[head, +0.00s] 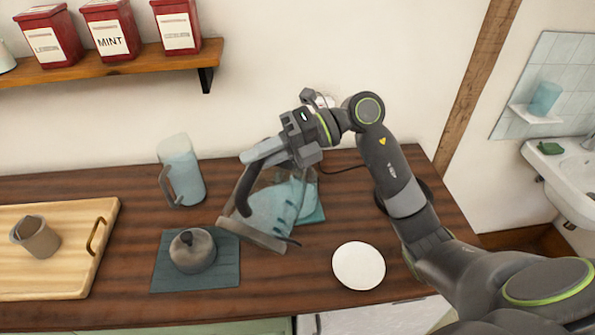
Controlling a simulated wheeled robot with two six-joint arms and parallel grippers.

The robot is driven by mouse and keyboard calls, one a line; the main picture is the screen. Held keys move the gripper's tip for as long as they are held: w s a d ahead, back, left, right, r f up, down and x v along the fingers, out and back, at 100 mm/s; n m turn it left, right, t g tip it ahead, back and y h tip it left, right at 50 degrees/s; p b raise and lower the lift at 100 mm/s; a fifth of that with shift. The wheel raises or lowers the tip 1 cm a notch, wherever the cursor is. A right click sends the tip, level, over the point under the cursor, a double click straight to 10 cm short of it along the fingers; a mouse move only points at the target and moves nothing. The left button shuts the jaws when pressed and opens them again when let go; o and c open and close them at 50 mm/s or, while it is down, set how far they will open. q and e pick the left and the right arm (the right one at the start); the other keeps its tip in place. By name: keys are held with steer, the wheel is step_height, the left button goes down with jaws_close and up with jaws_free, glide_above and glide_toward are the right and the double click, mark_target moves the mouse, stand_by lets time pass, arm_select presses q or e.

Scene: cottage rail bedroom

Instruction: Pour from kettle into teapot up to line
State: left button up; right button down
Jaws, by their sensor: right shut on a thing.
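My right gripper (294,148) is shut on the kettle (268,206), a see-through vessel with a dark handle and a grey band at its lower end. The kettle is held over the counter and looks tilted. Bluish liquid and dark marks show in or through it; I cannot tell which vessel they belong to. A small round grey pot (191,252) with a knob on top sits on a blue-grey mat (228,272), left of the kettle; it may be the teapot, but no spout shows clearly. My left gripper is not in view.
A glass jug (183,172) stands behind the grey pot. A wooden tray (52,278) with a brown mug (36,238) is at left. A white plate (359,265) lies right of the kettle. A teal mat (316,213) is partly hidden. A shelf (130,66) holds red tins.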

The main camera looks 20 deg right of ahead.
steer(key=shift+r, duration=0.15)
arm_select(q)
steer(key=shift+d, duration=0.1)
arm_select(e)
steer(key=shift+s+a, duration=0.1)
steer(key=shift+a, duration=0.05)
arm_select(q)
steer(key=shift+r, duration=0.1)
arm_select(e)
steer(key=shift+r, duration=0.1)
